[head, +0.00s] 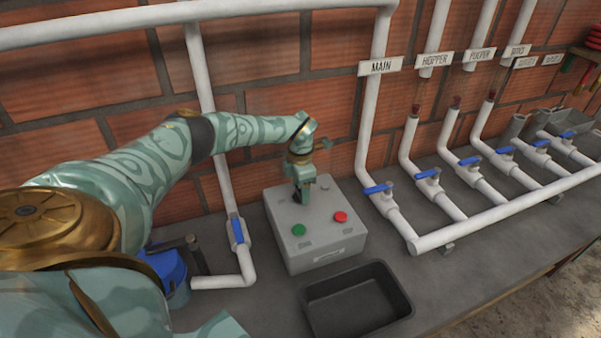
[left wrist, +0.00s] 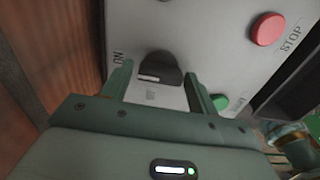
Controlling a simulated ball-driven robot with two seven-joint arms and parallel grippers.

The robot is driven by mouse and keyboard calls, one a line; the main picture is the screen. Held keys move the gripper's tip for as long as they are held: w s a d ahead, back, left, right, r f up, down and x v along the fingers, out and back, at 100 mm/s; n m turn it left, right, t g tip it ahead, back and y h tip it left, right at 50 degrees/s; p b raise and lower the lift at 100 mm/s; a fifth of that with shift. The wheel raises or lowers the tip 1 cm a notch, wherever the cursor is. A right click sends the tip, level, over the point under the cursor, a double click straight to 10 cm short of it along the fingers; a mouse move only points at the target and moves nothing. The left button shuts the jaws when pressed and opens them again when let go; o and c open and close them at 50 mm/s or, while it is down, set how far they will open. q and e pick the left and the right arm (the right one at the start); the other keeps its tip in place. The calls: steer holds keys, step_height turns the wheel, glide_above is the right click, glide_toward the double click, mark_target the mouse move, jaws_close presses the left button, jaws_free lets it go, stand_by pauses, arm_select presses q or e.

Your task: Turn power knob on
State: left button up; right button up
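The power knob (left wrist: 160,67) is black with a pale mark on its edge. It sits on a grey control box (head: 325,248), and an "ON" label shows to its left in the left wrist view. My left gripper (head: 301,198) points down over the back of the box. In the left wrist view its fingers (left wrist: 158,75) are open, one on each side of the knob, with gaps showing. I cannot tell how far down the fingers reach around the knob.
The box also carries a green button (head: 298,230) and a red stop button (head: 341,217) in front of the gripper. A black tray (head: 357,300) sits before the box. White pipes with blue valve handles (head: 377,189) stand to the right. A brick wall is behind.

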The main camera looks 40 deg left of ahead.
mark_target(300, 189)
arm_select(q)
steer(key=shift+o, duration=0.5)
step_height(300, 189, up, 16)
steer(key=p, duration=0.3)
steer(key=shift+r, duration=0.15)
